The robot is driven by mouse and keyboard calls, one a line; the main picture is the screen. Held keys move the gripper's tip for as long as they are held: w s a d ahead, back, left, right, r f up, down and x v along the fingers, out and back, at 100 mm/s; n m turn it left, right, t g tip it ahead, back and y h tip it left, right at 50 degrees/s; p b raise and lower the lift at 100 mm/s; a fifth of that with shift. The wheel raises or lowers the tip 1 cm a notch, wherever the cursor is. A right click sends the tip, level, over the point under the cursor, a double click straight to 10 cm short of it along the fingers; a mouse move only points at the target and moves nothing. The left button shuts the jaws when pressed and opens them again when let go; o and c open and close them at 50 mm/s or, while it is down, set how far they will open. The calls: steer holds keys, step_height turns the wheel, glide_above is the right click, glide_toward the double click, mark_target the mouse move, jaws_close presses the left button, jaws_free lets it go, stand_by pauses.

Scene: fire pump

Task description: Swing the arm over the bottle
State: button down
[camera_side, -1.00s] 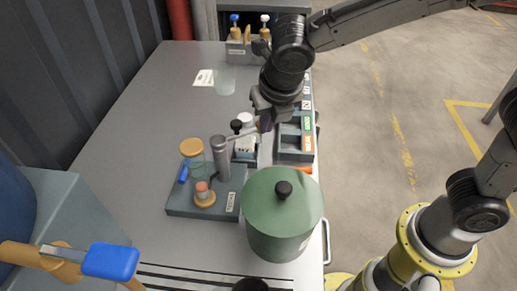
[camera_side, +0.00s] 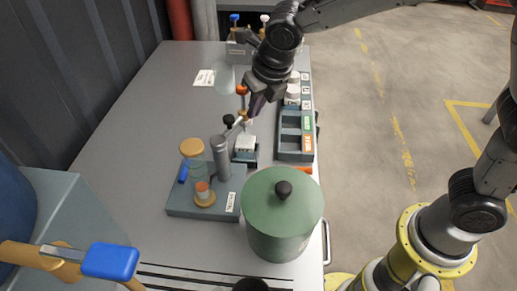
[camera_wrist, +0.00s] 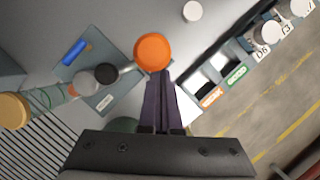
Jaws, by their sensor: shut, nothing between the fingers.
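A blue-grey base (camera_side: 230,207) carries a grey post (camera_side: 221,160) and a small bottle with a salmon cap (camera_side: 203,188) on a round wooden foot. The swing arm (camera_side: 236,126) reaches from the post up and right, away from the bottle, to an orange knob (camera_side: 241,88). In the wrist view the orange knob (camera_wrist: 152,52) is large, with the dark round end (camera_wrist: 105,74) of the post to its left. My gripper (camera_side: 252,113) is shut and empty, its purple fingers (camera_wrist: 160,76) at the knob's lower edge. Whether they touch is unclear.
A green lidded pot (camera_side: 283,225) stands in front at the right. The table's left side is clear.

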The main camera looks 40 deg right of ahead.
stand_by(0.5)
steer(key=s+d+r, duration=0.1)
steer(key=s+r, duration=0.6)
steer(key=r, duration=0.2)
steer(key=shift+s+d+r, duration=0.15)
steer(key=shift+s, duration=0.15)
